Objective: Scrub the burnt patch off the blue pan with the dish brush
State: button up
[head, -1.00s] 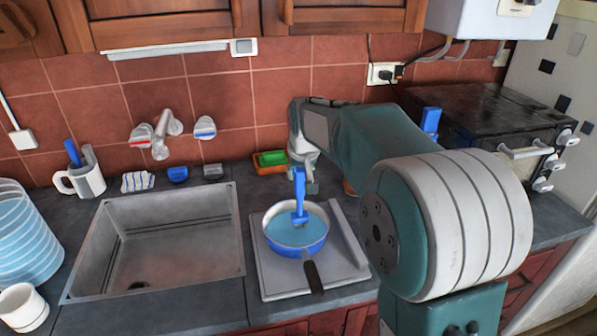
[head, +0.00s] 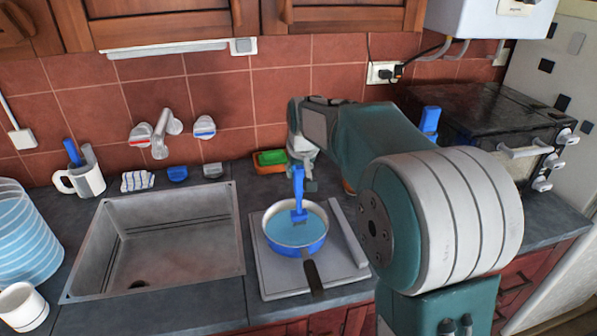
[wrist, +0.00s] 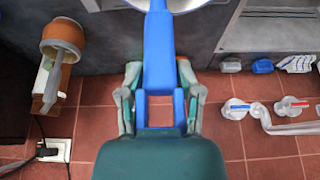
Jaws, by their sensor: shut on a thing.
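The blue pan (head: 313,238) stands on a light grey board on the counter, its dark handle pointing toward me. Its inside looks light blue, and I cannot make out a burnt patch. My gripper (wrist: 160,95) is shut on the blue dish brush (wrist: 158,45), with one finger on each side of its handle. In the head view the brush (head: 299,190) hangs down from my gripper, its head inside the pan near the middle. The pan's rim (wrist: 187,3) shows at the top of the wrist view.
The sink (head: 160,245) lies left of the board (head: 270,285). A green and orange sponge (head: 270,160) lies behind the pan. A dark oven (head: 490,125) stands at the right.

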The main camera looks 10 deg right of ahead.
jog(key=shift+s, duration=1.1)
jog(key=shift+w, duration=1.2)
jog(key=shift+s, duration=0.65)
jog(key=a, duration=0.3)
jog(key=shift+w, duration=0.1)
